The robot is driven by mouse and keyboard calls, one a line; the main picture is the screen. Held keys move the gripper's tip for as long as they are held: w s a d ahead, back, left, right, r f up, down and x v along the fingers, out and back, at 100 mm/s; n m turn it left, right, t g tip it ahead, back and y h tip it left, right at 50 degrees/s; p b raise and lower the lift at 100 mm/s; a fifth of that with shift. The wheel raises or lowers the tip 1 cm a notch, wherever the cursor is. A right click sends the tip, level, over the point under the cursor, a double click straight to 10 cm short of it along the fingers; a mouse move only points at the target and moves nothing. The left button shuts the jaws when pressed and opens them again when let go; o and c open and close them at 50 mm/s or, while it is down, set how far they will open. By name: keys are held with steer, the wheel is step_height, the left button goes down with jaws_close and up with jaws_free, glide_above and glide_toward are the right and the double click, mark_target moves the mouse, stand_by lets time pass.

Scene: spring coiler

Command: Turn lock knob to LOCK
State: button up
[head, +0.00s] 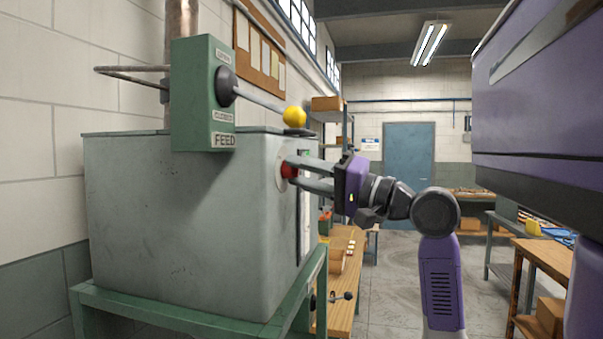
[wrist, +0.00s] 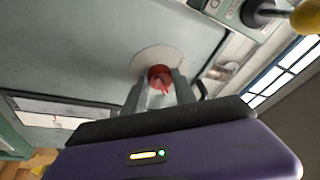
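The red lock knob (head: 289,170) sits on a pale round plate on the side of the grey cabinet (head: 190,220). In the wrist view the knob (wrist: 160,76) shows between my fingertips, in front of the pale plate (wrist: 150,58). My gripper (head: 290,171) reaches in from the right with its two fingers apart, one above and one below the knob in the head view. In the wrist view my gripper (wrist: 161,85) straddles the knob. I cannot tell whether the fingers touch it. No LOCK marking is readable, so the knob's setting is unclear.
A green FEED box (head: 203,95) with a yellow-tipped lever (head: 294,117) juts out above my gripper. The cabinet stands on a green table (head: 180,318). A wooden bench (head: 345,270) lies behind. The floor between the benches is open.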

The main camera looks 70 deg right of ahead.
jaws_close()
